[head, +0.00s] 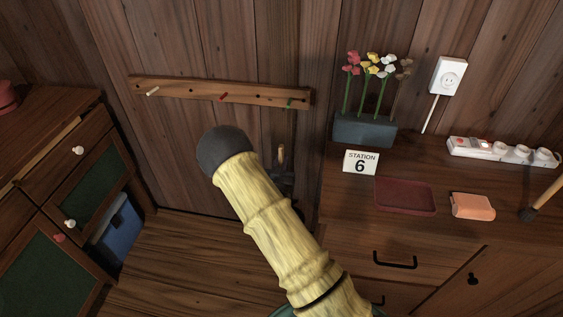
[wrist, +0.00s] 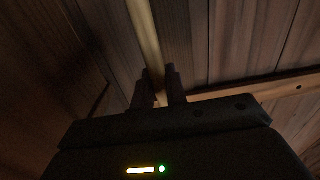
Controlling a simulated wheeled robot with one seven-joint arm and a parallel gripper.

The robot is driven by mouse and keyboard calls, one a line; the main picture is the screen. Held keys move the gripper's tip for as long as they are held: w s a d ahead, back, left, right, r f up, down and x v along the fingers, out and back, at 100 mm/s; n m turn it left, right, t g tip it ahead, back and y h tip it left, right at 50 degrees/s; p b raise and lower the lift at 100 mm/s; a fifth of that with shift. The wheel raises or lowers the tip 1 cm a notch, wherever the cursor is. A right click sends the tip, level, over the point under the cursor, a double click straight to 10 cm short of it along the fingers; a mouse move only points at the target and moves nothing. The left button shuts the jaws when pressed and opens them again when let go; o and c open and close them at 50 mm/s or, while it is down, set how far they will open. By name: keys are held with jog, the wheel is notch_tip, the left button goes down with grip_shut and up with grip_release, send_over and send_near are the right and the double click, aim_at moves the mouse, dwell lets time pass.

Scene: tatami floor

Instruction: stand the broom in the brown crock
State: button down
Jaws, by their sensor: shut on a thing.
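In the wrist view my gripper (wrist: 160,88) is shut on a pale wooden stick, the broom handle (wrist: 147,40), which runs up between the two dark fingers and out of the top of the picture. In the head view a short piece of the handle (head: 281,153) shows above my dark gripper (head: 285,181), in front of the wall and below the peg rail. My pale arm link covers much of the middle of that view. The broom's head is not visible. I do not see the brown crock in either view.
A peg rail (head: 190,91) is on the wall. A counter at right holds a flower planter (head: 364,131), a "Station 6" card (head: 360,162), a dark red tray (head: 405,208), an orange block (head: 472,206) and a power strip (head: 502,151). A blue bin (head: 118,232) stands by the left cabinet.

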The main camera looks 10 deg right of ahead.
jog(key=shift+f+b, duration=0.75)
jog(key=shift+f, duration=0.35)
jog(key=c, duration=1.3)
grip_release()
jog(key=shift+s, duration=0.1)
jog(key=p+v, duration=0.2)
jog(key=v, duration=1.5)
jog(key=shift+a, duration=0.2)
